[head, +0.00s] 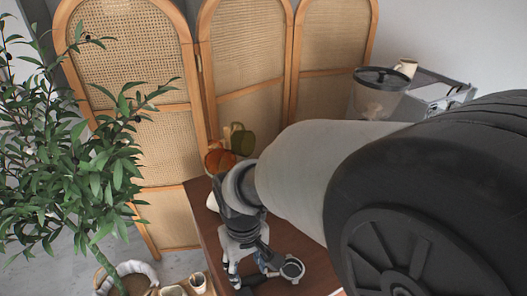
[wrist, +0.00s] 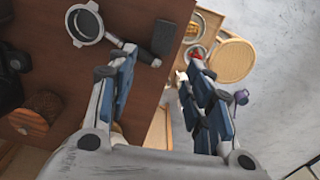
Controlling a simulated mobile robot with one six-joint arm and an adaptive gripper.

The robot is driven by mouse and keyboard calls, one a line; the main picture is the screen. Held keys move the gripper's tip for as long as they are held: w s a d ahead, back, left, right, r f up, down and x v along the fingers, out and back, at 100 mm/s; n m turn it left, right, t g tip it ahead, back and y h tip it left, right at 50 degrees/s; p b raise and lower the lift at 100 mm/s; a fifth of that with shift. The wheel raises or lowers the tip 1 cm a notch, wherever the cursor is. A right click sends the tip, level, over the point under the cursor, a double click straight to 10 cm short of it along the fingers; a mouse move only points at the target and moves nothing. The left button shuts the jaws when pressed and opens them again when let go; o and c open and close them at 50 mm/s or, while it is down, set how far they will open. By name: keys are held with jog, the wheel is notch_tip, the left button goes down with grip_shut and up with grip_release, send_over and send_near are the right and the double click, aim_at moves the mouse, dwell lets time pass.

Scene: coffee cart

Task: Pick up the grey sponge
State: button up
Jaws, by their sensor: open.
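A small dark grey block (wrist: 164,38), which looks like the grey sponge, lies on the brown tabletop (wrist: 140,12) near the table's edge in the wrist view. It lies beside the handle end of a metal portafilter (wrist: 85,24). My gripper (wrist: 158,62) is open and empty, its two fingers spread to either side below the block in the picture. In the head view my gripper (head: 249,274) points down over the table, close to the portafilter (head: 291,269). I cannot make out the sponge there; my gripper and arm hide part of the table.
An orange cup (head: 219,159) and a green cup (head: 242,140) stand beyond my arm. A grinder-like hopper (head: 378,95) and a coffee machine (head: 436,96) stand at the back right. A potted plant (head: 85,160) is on the left. A round wooden stool (wrist: 234,60) stands past the table edge.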

jog(key=b, duration=0.4)
send_over(248, 291)
jog(key=s, duration=0.2)
jog(key=f, duration=1.2)
jog(key=shift+s+d, duration=0.2)
jog(key=f+b, duration=0.1)
jog(key=f, duration=0.2)
jog(key=f+b, duration=0.1)
jog(key=f, duration=0.1)
jog(key=shift+a+f, duration=0.2)
jog(key=shift+f, duration=0.2)
jog(key=shift+r, duration=0.1)
jog(key=shift+c, duration=0.3)
jog(key=c, duration=0.7)
